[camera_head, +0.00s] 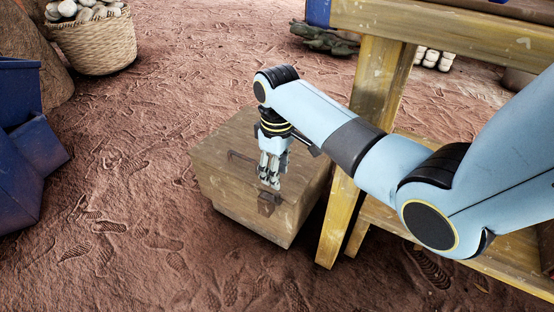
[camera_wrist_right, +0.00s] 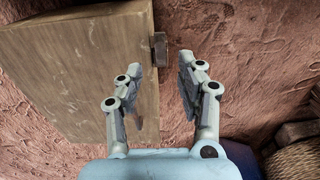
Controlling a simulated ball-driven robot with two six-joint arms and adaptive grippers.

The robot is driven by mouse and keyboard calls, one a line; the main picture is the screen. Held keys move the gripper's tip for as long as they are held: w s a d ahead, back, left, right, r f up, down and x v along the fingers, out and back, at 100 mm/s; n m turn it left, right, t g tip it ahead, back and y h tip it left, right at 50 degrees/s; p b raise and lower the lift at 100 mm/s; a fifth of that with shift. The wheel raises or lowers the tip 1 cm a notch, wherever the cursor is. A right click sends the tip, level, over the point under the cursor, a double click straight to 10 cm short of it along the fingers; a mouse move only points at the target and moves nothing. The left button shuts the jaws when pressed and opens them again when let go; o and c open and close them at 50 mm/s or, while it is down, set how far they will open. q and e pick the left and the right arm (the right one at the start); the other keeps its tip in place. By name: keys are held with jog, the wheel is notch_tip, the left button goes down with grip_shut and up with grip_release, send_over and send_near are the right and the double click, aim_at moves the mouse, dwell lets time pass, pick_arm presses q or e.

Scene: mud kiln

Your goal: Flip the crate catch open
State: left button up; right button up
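The wooden crate (camera_head: 222,168) stands on the ground left of the workbench, with its lid down. A dark catch (camera_head: 267,200) sits on its front side near the top edge. In the right wrist view the crate (camera_wrist_right: 80,70) fills the left, and the catch (camera_wrist_right: 159,49) sticks out from its edge. My right gripper (camera_head: 270,180) points down just above the catch. It is open and empty, and in the wrist view its fingers (camera_wrist_right: 160,85) are spread to either side of the catch's line. I cannot tell any contact. My left gripper is not in view.
The wooden workbench (camera_head: 375,95) stands close at the crate's right, its leg beside it. A woven basket (camera_head: 98,43) of pale round objects and blue containers (camera_head: 28,165) stand at the left. The reddish ground in front and left of the crate is clear.

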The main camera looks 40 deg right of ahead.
notch_tip(320, 180, up, 4)
dwell(0.6)
